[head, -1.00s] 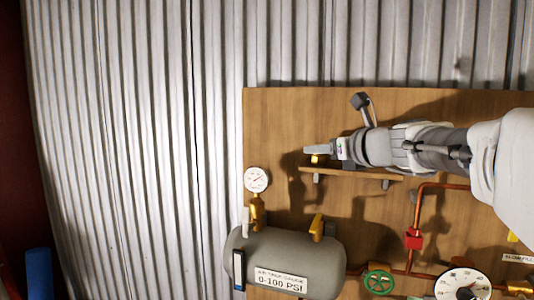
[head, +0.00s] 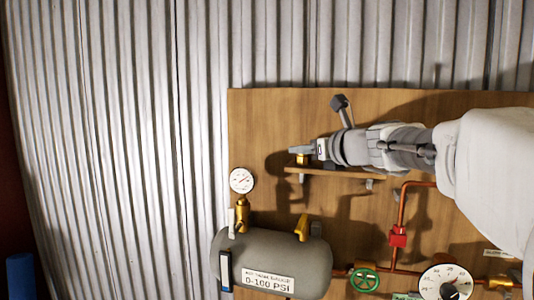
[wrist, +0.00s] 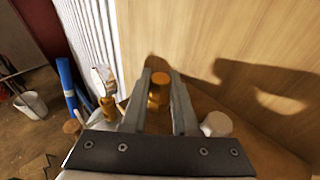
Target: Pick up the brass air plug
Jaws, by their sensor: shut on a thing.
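The brass air plug (wrist: 158,90) is a small golden cylinder between the two fingers of my gripper (wrist: 160,78) in the wrist view. My gripper is shut on it. In the head view the plug (head: 303,159) shows just below my gripper (head: 300,150), at the left end of a small wooden shelf (head: 340,175). I cannot tell whether the plug still touches the shelf. My arm reaches in from the right.
Copper pipe with a red valve (head: 398,236) and a green handwheel (head: 364,280) is lower right. A pale round knob (wrist: 216,124) sits beside my right finger.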

